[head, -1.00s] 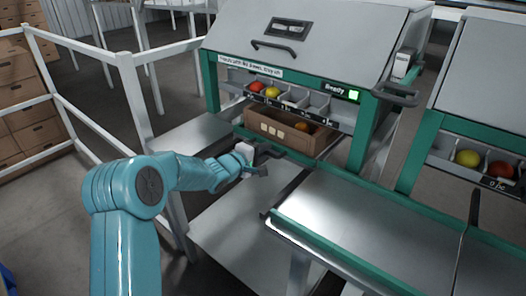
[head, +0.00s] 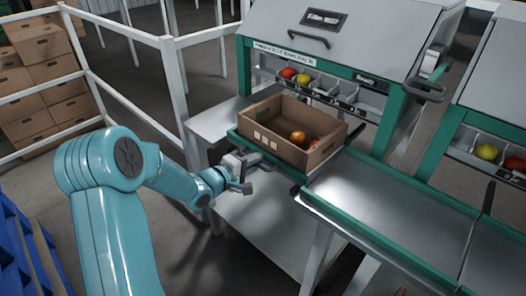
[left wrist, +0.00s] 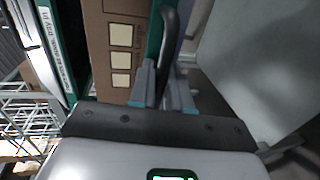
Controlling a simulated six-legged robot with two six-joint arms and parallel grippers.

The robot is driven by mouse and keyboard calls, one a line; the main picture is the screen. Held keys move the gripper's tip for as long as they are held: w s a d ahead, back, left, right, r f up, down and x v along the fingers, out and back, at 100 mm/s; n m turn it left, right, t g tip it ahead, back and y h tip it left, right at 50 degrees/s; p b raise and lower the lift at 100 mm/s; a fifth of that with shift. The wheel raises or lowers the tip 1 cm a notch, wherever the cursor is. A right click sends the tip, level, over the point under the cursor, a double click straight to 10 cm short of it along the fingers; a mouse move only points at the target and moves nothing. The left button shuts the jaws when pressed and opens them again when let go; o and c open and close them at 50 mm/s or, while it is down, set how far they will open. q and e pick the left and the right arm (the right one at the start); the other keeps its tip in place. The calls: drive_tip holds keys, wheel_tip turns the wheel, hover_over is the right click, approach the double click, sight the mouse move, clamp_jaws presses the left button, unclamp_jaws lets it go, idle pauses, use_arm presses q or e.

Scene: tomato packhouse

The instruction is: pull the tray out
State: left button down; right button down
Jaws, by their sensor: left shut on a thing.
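The tray shows in the head view as a green-edged shelf (head: 236,141) drawn out from under the sorting machine. A brown cardboard box (head: 275,155) stands on it, with a few orange-red tomatoes (head: 299,138) inside. My left gripper (head: 249,171) is at the tray's front edge, shut on its dark handle. In the left wrist view the dark handle (left wrist: 170,32) runs between the fingers (left wrist: 163,88), beside the green edge and the box wall with its pale squares (left wrist: 121,58). My right gripper is in neither view.
The machine's bins (head: 325,88) with tomatoes sit behind the box, under a grey hood (head: 345,42). A metal table (head: 375,195) stands to the right of the tray. White railings (head: 120,105), stacked cartons (head: 45,65) and blue pallets (head: 20,255) are at the left.

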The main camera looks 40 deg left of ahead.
use_arm(q)
drive_tip(key=v, duration=0.3)
drive_tip(key=shift+f+p, duration=0.25)
drive_tip(key=shift+p, duration=0.05)
drive_tip(key=c, duration=1.3)
unclamp_jaws()
drive_tip(key=shift+a, duration=0.1)
drive_tip(key=shift+o, duration=0.2)
drive_tip(key=p+v, duration=0.3)
drive_tip(key=v, duration=1.3)
drive_tip(key=shift+s, duration=0.15)
drive_tip(key=shift+r, duration=0.1)
